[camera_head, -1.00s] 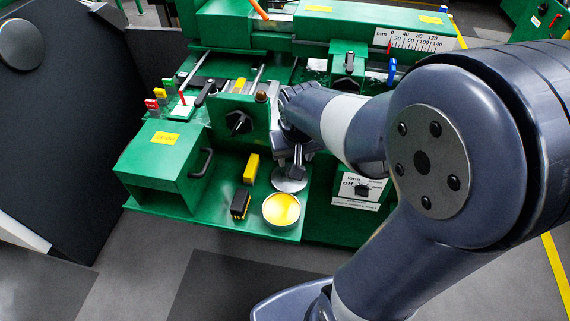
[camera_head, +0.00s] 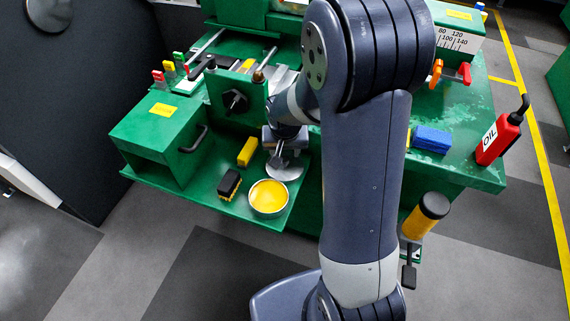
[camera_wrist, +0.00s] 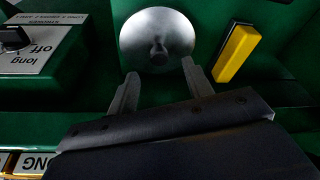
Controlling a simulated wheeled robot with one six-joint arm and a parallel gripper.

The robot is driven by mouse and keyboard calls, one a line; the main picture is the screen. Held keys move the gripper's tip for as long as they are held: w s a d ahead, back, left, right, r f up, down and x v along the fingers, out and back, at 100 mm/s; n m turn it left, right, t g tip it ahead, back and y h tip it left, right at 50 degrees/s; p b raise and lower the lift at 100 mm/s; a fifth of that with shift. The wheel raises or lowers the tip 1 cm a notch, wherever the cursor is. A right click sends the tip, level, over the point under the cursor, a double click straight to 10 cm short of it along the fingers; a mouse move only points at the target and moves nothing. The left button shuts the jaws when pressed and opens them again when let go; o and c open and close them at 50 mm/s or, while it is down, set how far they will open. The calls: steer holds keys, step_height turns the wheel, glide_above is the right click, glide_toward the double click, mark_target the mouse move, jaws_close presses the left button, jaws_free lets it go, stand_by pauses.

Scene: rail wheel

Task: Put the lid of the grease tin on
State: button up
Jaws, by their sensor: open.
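The open grease tin (camera_head: 269,199), full of yellow grease, stands near the front edge of the green tray. The lid, a round grey metal disc (camera_head: 285,173), lies just behind it and slightly right, apart from my view of the grease. In the wrist view the lid (camera_wrist: 157,36) shows whole, with a small knob at its middle. My gripper (camera_wrist: 160,78) is open and empty, its two fingers pointing towards the lid with the knob roughly between their lines. In the head view my gripper (camera_head: 283,150) is above and behind the lid, partly hidden by my wrist.
A yellow block (camera_head: 248,152) and a black-and-yellow brush (camera_head: 229,185) lie left of the tin. A green box with a handle (camera_head: 160,132) stands further left. A red oil can (camera_head: 500,138) and a blue block (camera_head: 432,139) are at right. A control panel (camera_wrist: 35,45) is near the lid.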

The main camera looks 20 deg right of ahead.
mark_target(285, 159)
steer(key=shift+x, duration=2.2)
steer(key=shift+c, duration=0.2)
jaws_close()
steer(key=shift+s+r, duration=0.1)
